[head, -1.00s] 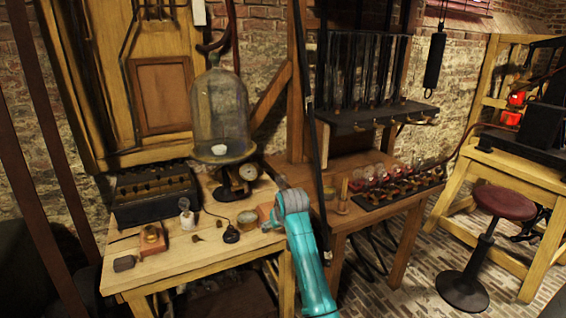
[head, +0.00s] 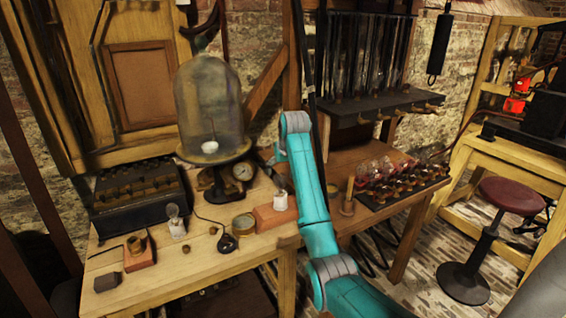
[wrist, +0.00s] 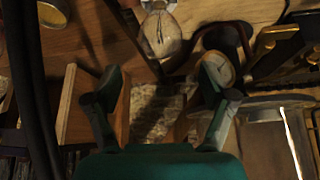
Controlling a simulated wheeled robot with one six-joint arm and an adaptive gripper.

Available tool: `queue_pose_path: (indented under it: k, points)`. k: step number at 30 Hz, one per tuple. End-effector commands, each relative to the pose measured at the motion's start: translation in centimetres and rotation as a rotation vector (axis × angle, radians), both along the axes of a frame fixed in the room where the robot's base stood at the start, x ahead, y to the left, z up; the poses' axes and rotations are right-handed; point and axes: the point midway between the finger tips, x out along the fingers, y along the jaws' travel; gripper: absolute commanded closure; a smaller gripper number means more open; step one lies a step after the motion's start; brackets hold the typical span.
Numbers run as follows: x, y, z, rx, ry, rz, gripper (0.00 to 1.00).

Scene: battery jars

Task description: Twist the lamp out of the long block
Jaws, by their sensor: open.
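The long block (head: 425,184) is a dark strip on the right-hand table. Clear lamps stand on it in a row, with red showing among them; I cannot tell which lamp is meant. My gripper shows in the wrist view (wrist: 161,88), its two green fingers spread apart with nothing held between them. It is over the left-hand table, left of and apart from the long block. In the head view my teal arm rises in front of the tables and its fingers are not clearly visible. The long block is not recognisable in the wrist view.
A bell jar (head: 208,105) and a gauge (head: 243,170) stand behind.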

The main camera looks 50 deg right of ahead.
Motion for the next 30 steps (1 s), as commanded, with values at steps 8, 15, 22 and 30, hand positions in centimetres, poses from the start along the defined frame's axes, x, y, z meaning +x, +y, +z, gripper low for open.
queue_pose_path:
  k: [8, 15, 22, 30]
  points:
    - [1.8, -1.1, -3.9, 0.002, 0.003, 0.000, 0.17]
    - [2.7, -1.6, -5.6, 0.001, 0.001, 0.000, 0.17]
    - [2.9, -1.7, -5.8, -0.001, -0.001, 0.000, 0.17]
    - [2.9, -1.7, -5.8, -0.001, -0.001, 0.000, 0.55]
